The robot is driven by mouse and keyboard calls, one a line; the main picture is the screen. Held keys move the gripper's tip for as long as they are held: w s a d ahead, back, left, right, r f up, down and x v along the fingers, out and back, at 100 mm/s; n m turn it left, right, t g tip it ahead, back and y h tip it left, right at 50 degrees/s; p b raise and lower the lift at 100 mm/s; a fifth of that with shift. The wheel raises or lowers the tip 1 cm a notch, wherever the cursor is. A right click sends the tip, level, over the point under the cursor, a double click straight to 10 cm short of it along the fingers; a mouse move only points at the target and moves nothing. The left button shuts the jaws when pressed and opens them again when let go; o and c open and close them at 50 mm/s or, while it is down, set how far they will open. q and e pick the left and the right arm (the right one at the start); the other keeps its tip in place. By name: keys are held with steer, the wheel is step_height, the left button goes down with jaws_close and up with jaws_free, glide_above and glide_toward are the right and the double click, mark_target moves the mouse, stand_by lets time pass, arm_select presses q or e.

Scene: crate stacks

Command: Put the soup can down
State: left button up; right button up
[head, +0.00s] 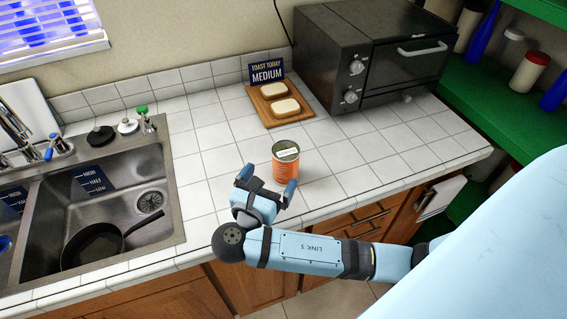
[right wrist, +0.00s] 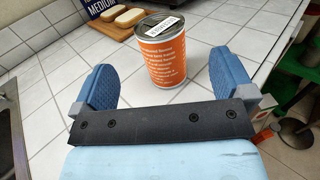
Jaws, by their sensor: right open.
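The soup can (head: 286,163) has an orange label and a metal top with a white tag. It stands upright on the white tiled counter (head: 222,160), near the front edge. My right gripper (head: 268,183) is open in front of the can. In the right wrist view, the can (right wrist: 164,55) stands just beyond the open fingers (right wrist: 160,85), with a gap on both sides. My left gripper is not in view.
A wooden board (head: 267,111) with two bread slices lies behind the can, by a sign reading "TOAST TODAY MEDIUM" (head: 267,72). A black toaster oven (head: 365,60) stands at the back right. A sink (head: 60,205) holding a pan (head: 95,246) is at the left. Bare counter lies around the can.

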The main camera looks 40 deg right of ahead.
mark_target(291, 142)
steer(key=x, duration=0.9)
steer(key=shift+w+d+p, duration=0.3)
steer(key=c, duration=1.1)
steer(key=shift+c, duration=1.3)
steer(key=shift+r, duration=0.1)
